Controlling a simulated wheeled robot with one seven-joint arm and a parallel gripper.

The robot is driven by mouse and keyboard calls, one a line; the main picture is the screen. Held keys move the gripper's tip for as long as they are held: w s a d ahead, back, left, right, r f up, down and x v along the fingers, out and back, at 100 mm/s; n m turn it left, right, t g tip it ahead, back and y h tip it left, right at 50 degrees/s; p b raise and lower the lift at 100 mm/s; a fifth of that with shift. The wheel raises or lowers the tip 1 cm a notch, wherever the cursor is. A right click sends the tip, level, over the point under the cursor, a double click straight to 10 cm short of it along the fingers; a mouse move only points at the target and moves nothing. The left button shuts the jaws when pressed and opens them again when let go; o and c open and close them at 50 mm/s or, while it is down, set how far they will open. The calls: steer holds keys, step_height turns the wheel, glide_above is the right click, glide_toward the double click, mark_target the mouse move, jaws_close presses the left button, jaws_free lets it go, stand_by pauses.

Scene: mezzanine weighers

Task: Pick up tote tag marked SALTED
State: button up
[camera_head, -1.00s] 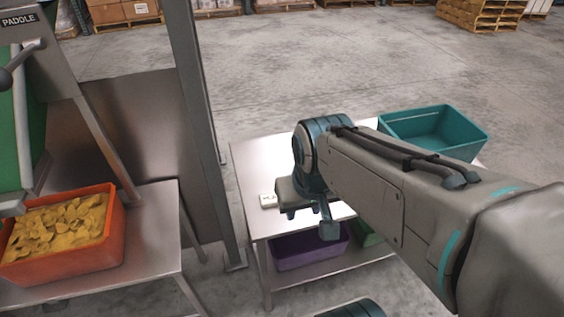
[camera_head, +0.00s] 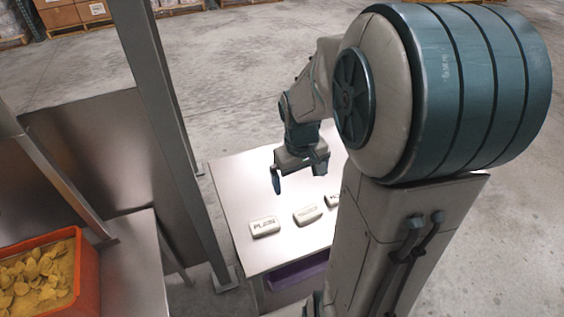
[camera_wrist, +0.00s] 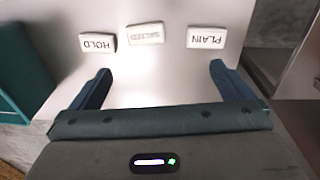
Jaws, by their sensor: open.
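Three white tags lie in a row on the metal table (camera_head: 235,190). The tag marked SALTED (camera_wrist: 146,33) is in the middle in the wrist view, with fainter lettering; it is also the middle tag in the head view (camera_head: 308,214). The PLAIN tag (camera_wrist: 206,36) lies to its right in the wrist view, and the HOLD tag (camera_wrist: 98,42) to its left. In the head view, my arm partly hides the HOLD tag (camera_head: 332,201). My gripper (camera_wrist: 160,75) is open and empty, its fingers apart from the tags, with the SALTED tag lying beyond the gap between them.
A metal post (camera_head: 170,130) stands left of the table. An orange tub of chips (camera_head: 88,275) sits on another metal stand. A purple bin (camera_head: 295,272) is under the tabletop. A teal bin (camera_wrist: 20,85) is at the left in the wrist view.

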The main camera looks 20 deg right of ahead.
steer(key=w+d+f, duration=0.3)
steer(key=d+f, duration=0.1)
steer(key=f, duration=0.1)
steer(key=b, duration=0.1)
glide_above(309, 213)
steer(key=shift+g+y, duration=0.3)
steer(key=shift+y, duration=0.1)
steer(key=f, duration=0.8)
steer(key=shift+w+a+f, duration=0.25)
steer(key=shift+w+a, duration=0.1)
steer(key=shift+s+d+f, duration=0.15)
steer(key=shift+s+f, duration=0.05)
steer(key=shift+f, duration=1.15)
steer(key=shift+s+d+f, duration=0.15)
steer(key=shift+f, duration=1.2)
steer(key=c, duration=1)
